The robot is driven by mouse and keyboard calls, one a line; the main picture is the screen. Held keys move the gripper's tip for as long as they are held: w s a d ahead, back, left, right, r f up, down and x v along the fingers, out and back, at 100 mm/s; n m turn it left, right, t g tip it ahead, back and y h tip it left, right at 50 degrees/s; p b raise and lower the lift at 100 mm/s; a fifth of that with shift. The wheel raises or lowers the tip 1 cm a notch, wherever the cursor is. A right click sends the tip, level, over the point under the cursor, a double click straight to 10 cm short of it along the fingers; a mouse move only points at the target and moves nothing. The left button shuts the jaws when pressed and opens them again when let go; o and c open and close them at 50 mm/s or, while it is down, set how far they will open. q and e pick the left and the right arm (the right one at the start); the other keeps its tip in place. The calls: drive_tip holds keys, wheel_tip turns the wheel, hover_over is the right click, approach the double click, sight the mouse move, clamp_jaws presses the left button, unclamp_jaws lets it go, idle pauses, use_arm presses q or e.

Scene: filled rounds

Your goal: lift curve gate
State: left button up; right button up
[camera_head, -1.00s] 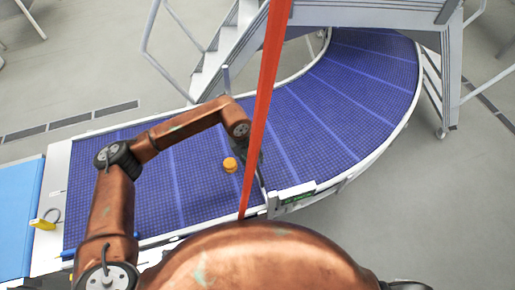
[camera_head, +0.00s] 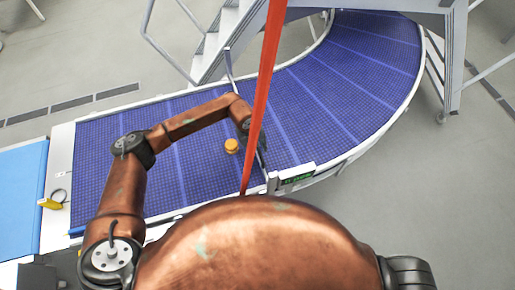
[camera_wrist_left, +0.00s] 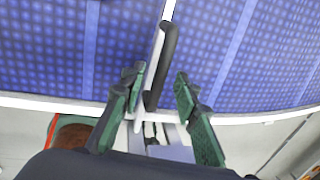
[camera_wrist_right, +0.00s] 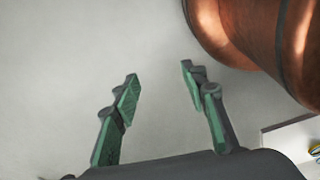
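The curve gate is a thin pale bar across the blue curved conveyor; its far end (camera_head: 228,63) shows in the head view, and much of the rest is hidden by my arm and a red strip. In the left wrist view the gate's bar (camera_wrist_left: 169,11) carries a black handle (camera_wrist_left: 160,65). My left gripper (camera_wrist_left: 157,78) is open, with the handle between its fingers and no clear grip on it. In the head view this gripper (camera_head: 259,142) is partly hidden by the strip. My right gripper (camera_wrist_right: 159,72) is open and empty above grey floor.
The conveyor belt (camera_head: 350,75) curves to the far right and looks clear. Metal stairs (camera_head: 215,50) stand behind. The red strip (camera_head: 266,85) crosses the head view.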

use_arm(q)
drive_tip(key=shift+w, duration=0.15)
drive_tip(key=shift+c, duration=1.4)
drive_tip(key=c, duration=0.3)
clamp_jaws()
use_arm(e)
drive_tip(key=shift+s+a+f, duration=0.1)
drive_tip(key=shift+s+a, duration=0.1)
drive_tip(key=shift+s, duration=0.6)
drive_tip(key=shift+w+d, duration=0.15)
